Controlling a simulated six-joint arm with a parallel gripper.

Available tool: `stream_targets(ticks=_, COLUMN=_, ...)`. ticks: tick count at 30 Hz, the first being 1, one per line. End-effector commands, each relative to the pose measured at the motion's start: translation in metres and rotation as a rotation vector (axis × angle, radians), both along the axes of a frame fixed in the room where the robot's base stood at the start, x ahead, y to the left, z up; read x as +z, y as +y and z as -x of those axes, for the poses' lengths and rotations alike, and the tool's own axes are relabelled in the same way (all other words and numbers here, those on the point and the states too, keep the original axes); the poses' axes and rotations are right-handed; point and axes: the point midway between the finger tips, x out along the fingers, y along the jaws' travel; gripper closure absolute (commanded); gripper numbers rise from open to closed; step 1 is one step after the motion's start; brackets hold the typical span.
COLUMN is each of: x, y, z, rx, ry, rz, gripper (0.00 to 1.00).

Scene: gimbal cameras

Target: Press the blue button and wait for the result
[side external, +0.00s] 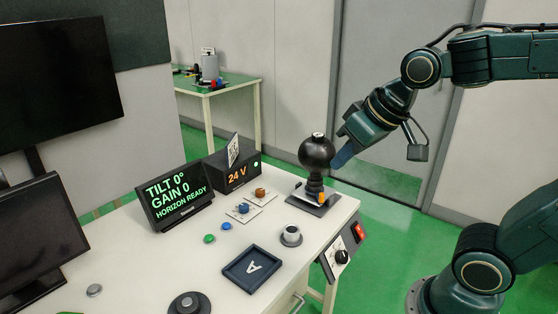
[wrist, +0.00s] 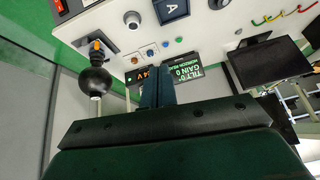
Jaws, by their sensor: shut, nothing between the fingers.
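The blue button (side external: 226,226) is a small round cap on the white table, beside a green button (side external: 209,239). It also shows in the wrist view (wrist: 165,43), beyond my fingers. A black display (side external: 176,198) reads "TILT 0°, GAIN 0, HORIZON READY". My gripper (side external: 342,158) is shut and empty, raised above the table's right end, well away from the blue button. In the side view its tips overlap the black ball device's edge; in the wrist view my fingers (wrist: 157,91) are apart from that ball.
The black ball device (side external: 316,153) stands on a dark base at the table's right rear. Blue (side external: 244,208) and orange (side external: 260,193) knobs sit on cards by the 24 V box (side external: 232,170).

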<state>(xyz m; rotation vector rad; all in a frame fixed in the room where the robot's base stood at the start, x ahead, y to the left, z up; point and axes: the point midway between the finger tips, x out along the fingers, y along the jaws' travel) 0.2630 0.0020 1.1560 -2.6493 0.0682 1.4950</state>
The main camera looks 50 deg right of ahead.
Motion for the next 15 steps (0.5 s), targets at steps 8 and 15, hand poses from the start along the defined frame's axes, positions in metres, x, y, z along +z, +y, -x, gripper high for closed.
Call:
stream_targets(ticks=8, x=-0.005, y=0.001, z=-0.056, rx=-0.055, ry=-0.027, rz=-0.045, gripper=1.00)
stream_targets(ticks=15, x=-0.015, y=0.001, z=-0.104, rx=-0.104, ry=-0.054, rz=-0.086, gripper=1.00)
